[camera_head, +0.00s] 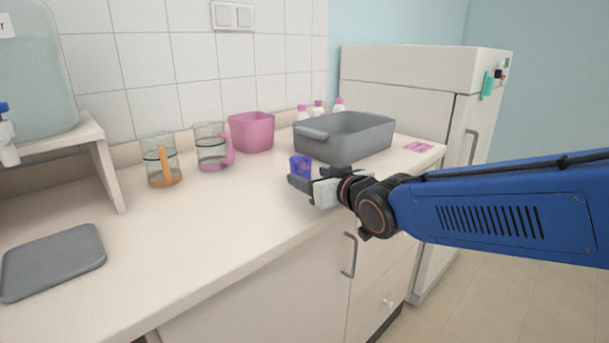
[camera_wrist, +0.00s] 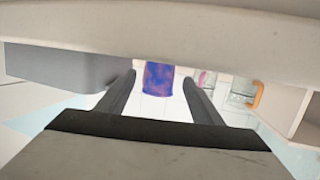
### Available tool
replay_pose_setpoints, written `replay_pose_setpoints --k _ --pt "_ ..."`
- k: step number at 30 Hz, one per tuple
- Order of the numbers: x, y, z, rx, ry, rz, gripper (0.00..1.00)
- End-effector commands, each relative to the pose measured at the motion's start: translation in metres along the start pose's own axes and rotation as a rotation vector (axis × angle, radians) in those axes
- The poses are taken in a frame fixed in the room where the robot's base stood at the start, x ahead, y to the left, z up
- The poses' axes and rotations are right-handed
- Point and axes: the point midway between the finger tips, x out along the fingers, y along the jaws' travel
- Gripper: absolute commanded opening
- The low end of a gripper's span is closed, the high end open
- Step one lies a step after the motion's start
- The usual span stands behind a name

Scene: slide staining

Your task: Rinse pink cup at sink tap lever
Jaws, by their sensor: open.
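A clear mug with a pink handle (camera_head: 212,150) stands upright on the counter, left of a pink square container (camera_head: 251,132); its pink part also shows in the wrist view (camera_wrist: 205,77). My gripper (camera_head: 302,184) is open over the counter's front part, right of the mug and apart from it. A small blue-purple cup (camera_head: 300,164) stands just beyond my fingers. In the wrist view the blue-purple cup (camera_wrist: 158,78) appears between my open fingertips (camera_wrist: 160,88); I cannot tell whether they touch it. A blue-handled tap (camera_head: 5,145) sits on a large clear tank at the far left.
A clear mug with an orange handle (camera_head: 163,172) stands left of the pink-handled one. A grey basin (camera_head: 350,137) is behind my gripper, with several pink-capped bottles (camera_head: 318,107) behind it. A grey tray (camera_head: 52,262) lies front left. The middle counter is clear.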

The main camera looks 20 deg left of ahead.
Motion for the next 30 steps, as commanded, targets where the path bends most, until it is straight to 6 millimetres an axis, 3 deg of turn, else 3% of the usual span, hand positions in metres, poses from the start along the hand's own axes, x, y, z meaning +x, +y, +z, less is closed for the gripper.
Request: replay_pose_setpoints --k 6,12,26,30 --pt "-0.035 0.000 0.000 -0.001 0.001 0.000 0.60" --pt "-0.057 0.000 0.000 -0.002 0.000 0.000 0.60" --pt "-0.066 0.000 0.000 -0.001 -0.001 0.000 0.60" --pt "-0.069 0.005 0.002 0.001 -0.007 0.009 0.38"
